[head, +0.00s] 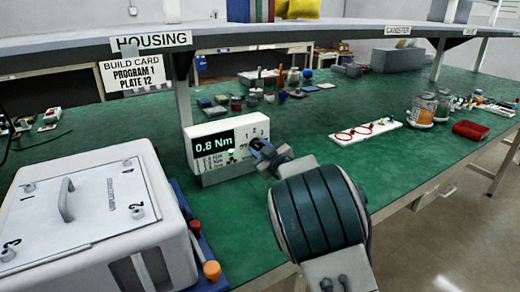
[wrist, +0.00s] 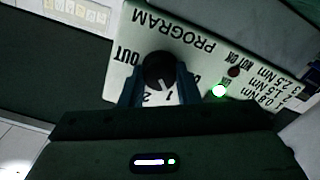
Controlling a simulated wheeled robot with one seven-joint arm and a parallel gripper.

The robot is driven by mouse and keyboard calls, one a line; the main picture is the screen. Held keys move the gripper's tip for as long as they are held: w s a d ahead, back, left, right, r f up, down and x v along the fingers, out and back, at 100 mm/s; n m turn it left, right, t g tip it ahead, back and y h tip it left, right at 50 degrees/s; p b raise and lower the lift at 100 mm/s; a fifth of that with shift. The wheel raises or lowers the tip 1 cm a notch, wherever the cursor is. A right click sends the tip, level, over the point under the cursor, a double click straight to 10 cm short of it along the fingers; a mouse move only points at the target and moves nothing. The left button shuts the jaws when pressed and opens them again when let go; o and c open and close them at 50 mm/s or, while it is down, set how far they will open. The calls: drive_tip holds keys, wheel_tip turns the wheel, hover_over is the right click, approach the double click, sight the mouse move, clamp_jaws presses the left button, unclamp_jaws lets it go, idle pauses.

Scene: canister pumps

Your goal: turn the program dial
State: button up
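The controller box (head: 207,165) is white and stands on the green bench, its display reading 0.8 Nm. The program dial (wrist: 158,68) is a dark round knob on its panel, seen upside down in the wrist view; its pale mark points toward the printed 1. My gripper (wrist: 159,82) has one blue finger close against each side of the dial and looks shut on it. In the head view my gripper (head: 262,152) reaches the right side of the box and hides the dial. A green light (wrist: 219,90) is lit beside the dial. A build card (head: 133,75) reads PROGRAM 1, PLATE 12.
A large white case (head: 95,215) with a numbered, handled lid stands close at the left. A shelf (head: 260,36) crosses above the bench. A white strip with red rings (head: 365,132), jars (head: 424,108) and a red tray (head: 470,130) lie at the right.

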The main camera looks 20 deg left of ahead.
drive_tip(key=shift+m, duration=0.3)
drive_tip(key=m, duration=0.2)
drive_tip(key=shift+w+d+r+m+p, duration=0.1)
drive_tip(key=shift+m+p, duration=0.25)
drive_tip(key=shift+m, duration=0.05)
drive_tip(key=m, duration=0.2)
drive_tip(key=shift+m+p, duration=0.3)
drive_tip(key=m+p, duration=0.1)
drive_tip(key=m, duration=0.2)
drive_tip(key=shift+m, duration=0.4)
drive_tip(key=m, duration=0.3)
drive_tip(key=shift+m+p, duration=0.3)
drive_tip(key=shift+p, duration=0.1)
drive_tip(key=m+p, duration=0.1)
drive_tip(key=m, duration=0.2)
drive_tip(key=shift+m, duration=0.3)
drive_tip(key=m, duration=0.3)
drive_tip(key=shift+m+p, duration=0.3)
drive_tip(key=shift+p, duration=0.05)
drive_tip(key=m, duration=0.6)
drive_tip(key=shift+m, duration=0.3)
